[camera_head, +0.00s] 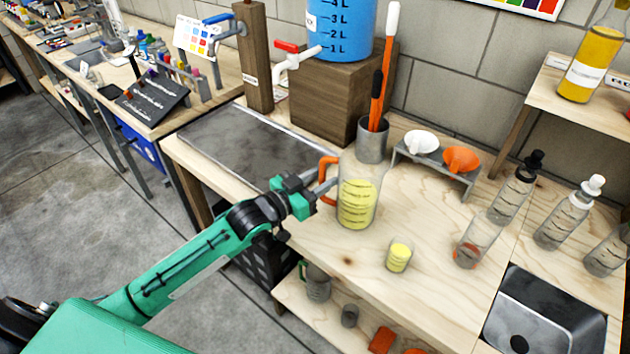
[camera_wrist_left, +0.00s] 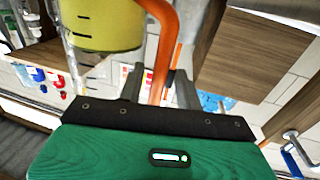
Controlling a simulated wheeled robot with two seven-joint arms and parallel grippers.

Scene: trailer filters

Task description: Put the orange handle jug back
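The jug with the orange handle (camera_head: 358,200) is clear, holds yellow liquid and is upright at the bench's left part. I cannot tell whether its base touches the top. Its orange handle (camera_head: 327,172) faces left, towards my left gripper (camera_head: 325,187). In the left wrist view, the handle (camera_wrist_left: 160,62) passes between the two fingers of my left gripper (camera_wrist_left: 158,88). Gaps seem to show beside the handle, so the fingers look open around it. Part of the jug's yellow liquid (camera_wrist_left: 105,25) shows at the top left there. My right gripper is out of view.
A small beaker of yellow liquid (camera_head: 398,257) stands right of the jug. Behind are a metal cup with tools (camera_head: 372,142), a funnel rack (camera_head: 440,175) and a blue tank (camera_head: 340,30) on a wooden block. Bottles (camera_head: 510,195) and a sink (camera_head: 545,320) lie right.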

